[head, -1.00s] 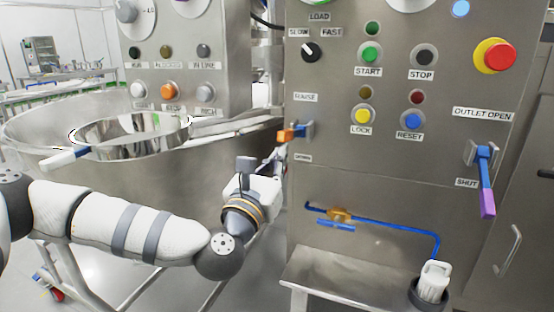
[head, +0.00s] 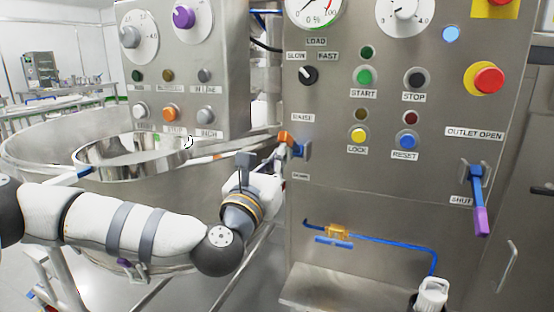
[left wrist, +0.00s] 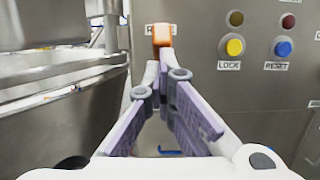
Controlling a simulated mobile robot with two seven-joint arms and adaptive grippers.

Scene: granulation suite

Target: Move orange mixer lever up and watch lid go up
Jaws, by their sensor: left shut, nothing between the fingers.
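The orange mixer lever (head: 286,137) sits on a blue mount (head: 302,150) at the left edge of the steel control panel, between the RAISE label and a lower label. Its orange end points up and left. My left gripper (head: 279,155) is shut and empty, just below and left of the lever. In the left wrist view the orange end (left wrist: 162,35) shows just beyond and above the closed fingertips (left wrist: 160,58); I cannot tell whether they touch. A round steel piece (head: 130,160), possibly the lid, shows at the large bowl. My right gripper is out of view.
The panel carries a yellow LOCK button (head: 358,135), a blue RESET button (head: 404,140) and a red stop button (head: 488,80). A blue outlet handle (head: 478,195) hangs at right. The large steel bowl (head: 40,145) stands behind my left arm.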

